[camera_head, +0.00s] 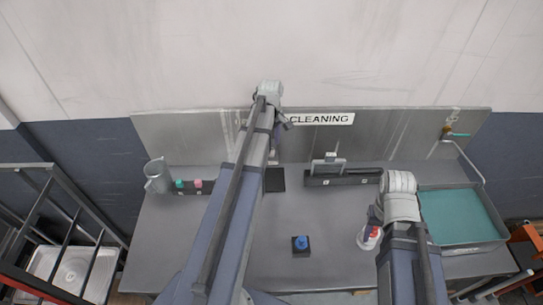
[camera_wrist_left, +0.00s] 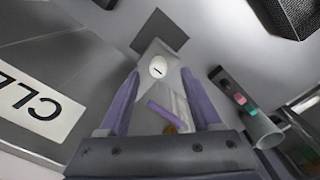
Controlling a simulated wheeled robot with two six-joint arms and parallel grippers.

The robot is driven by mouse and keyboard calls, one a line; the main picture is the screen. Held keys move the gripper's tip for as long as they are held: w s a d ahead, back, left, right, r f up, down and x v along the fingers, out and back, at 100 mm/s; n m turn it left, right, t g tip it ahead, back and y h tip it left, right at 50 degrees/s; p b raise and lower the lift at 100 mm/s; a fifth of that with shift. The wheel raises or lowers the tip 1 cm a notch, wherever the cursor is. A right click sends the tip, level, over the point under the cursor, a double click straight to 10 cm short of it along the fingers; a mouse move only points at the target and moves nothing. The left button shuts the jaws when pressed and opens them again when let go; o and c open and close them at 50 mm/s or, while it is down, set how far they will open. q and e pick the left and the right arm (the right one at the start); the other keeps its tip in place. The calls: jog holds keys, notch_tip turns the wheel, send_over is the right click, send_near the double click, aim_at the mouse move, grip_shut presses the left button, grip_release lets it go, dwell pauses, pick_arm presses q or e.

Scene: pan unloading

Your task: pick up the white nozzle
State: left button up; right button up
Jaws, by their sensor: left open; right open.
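In the left wrist view, a white round piece with a dark slot (camera_wrist_left: 158,67), which looks like the white nozzle, sits on a grey body just beyond my left fingertips. My left gripper (camera_wrist_left: 160,90) is open, with its purple fingers apart on either side below the piece. In the head view my left gripper (camera_head: 281,126) is near the back panel, and I cannot make out the nozzle there. My right gripper (camera_head: 374,218) is open at the right, close to a white and red object (camera_head: 368,238).
A blue nozzle-like piece (camera_head: 301,242) stands on a black square base. A rack with teal (camera_head: 180,183) and pink (camera_head: 198,183) pieces lies beside a clear pitcher (camera_head: 156,176). A teal-filled basin (camera_head: 460,216) is at the right. The front left of the table is clear.

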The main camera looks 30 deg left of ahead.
aim_at(271, 155)
pick_arm(q)
notch_tip(271, 155, down, 4)
jog(key=b, duration=0.3)
jog(key=shift+w+f, duration=0.1)
grip_shut()
dwell(0.3)
